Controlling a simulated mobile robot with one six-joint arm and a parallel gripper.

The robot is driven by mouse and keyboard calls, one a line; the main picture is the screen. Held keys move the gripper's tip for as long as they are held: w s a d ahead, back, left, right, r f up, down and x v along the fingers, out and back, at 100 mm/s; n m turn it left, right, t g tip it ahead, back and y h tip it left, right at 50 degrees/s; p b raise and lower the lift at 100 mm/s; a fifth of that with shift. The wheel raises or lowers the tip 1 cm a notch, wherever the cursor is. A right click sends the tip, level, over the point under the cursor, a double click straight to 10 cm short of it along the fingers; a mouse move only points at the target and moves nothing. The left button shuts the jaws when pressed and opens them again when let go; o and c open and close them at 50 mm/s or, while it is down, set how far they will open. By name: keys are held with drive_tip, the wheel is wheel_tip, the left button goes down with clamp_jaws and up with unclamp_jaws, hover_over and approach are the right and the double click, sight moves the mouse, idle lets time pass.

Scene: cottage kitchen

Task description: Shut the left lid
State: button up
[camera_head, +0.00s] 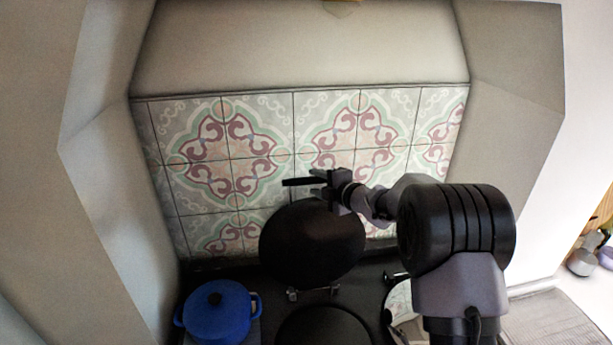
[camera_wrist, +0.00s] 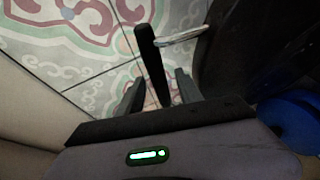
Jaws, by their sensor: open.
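The left lid (camera_head: 305,245) is a dark round disc standing raised on its hinge behind a black round hotplate (camera_head: 322,328). My gripper (camera_head: 317,181) is at the top of the lid, on its wall side. In the wrist view my gripper (camera_wrist: 158,82) is open, with a finger on each side of a black bar handle (camera_wrist: 147,48). A silvery stem joins the handle to the lid (camera_wrist: 235,55). I cannot tell whether either finger touches the handle.
A blue lidded pot (camera_head: 217,312) stands left of the hotplate; part of it shows in the wrist view (camera_wrist: 298,122). A patterned tile wall (camera_head: 228,150) is close behind the lid. Alcove walls stand on both sides. My arm hides much of the right side.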

drive_tip(key=x, duration=0.5)
drive_tip(key=shift+w+a+p, duration=0.15)
drive_tip(key=shift+p, duration=0.25)
drive_tip(key=shift+r, duration=0.1)
drive_tip(key=shift+c, duration=0.6)
clamp_jaws()
